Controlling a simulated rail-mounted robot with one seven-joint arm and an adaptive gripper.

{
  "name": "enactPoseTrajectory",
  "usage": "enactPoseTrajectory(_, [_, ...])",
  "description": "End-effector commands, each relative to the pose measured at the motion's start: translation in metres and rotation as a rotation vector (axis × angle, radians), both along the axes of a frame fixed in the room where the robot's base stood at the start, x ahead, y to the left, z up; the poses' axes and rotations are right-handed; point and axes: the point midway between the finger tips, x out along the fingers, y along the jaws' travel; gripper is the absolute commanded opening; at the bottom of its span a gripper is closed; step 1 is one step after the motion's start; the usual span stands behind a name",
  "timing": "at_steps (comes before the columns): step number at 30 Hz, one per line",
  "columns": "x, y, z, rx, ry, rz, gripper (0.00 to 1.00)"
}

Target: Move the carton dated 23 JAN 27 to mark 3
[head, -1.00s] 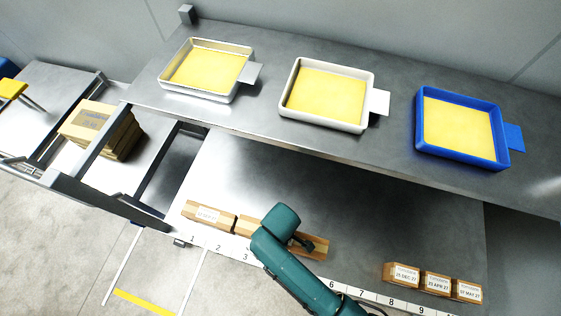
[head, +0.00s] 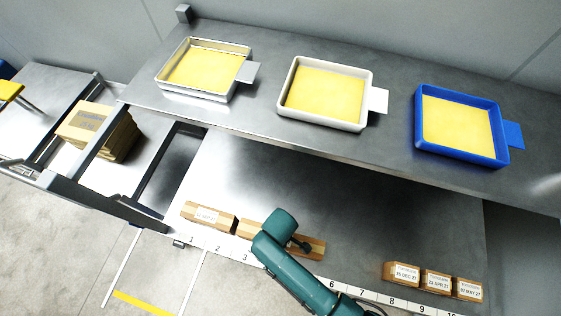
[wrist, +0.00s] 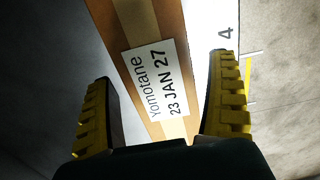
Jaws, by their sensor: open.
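The carton dated 23 JAN 27 (wrist: 142,75) is brown with a paler tape stripe and a white label. In the wrist view it lies between the two fingers of my gripper (wrist: 162,68), beside mark 4 (wrist: 227,32). The fingers are open, with a visible gap on the left. In the head view, my arm covers part of the cartons near marks 3 to 5, with one visible part (head: 248,229) left of the arm. The dark end of my gripper (head: 302,244) shows just right of the arm. Mark 3 (head: 245,257) is on the white numbered strip at the shelf's front edge.
Another carton (head: 208,216) lies behind marks 1 and 2. Three cartons stand at the right, dated 25 DEC 27 (head: 402,274), 23 APR 27 (head: 437,283) and 07 MAY 27 (head: 468,289). The upper shelf (head: 262,80) with three yellow-filled trays overhangs behind. The lower surface behind the cartons is clear.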

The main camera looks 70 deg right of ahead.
Motion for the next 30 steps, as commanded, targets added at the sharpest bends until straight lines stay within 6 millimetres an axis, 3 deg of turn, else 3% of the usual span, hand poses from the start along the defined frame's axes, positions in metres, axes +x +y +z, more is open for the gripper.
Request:
enactPoseTrajectory(7, [0.001, 0.000, 0.014, -0.001, -0.003, 0.000, 0.89])
enactPoseTrajectory(15, [0.001, 0.000, 0.079, -0.002, -0.004, 0.000, 0.89])
enactPoseTrajectory(21, [0.000, 0.000, 0.115, 0.000, -0.001, 0.000, 0.89])
enactPoseTrajectory(30, [0.000, 0.000, 0.123, 0.000, 0.001, 0.000, 0.89])
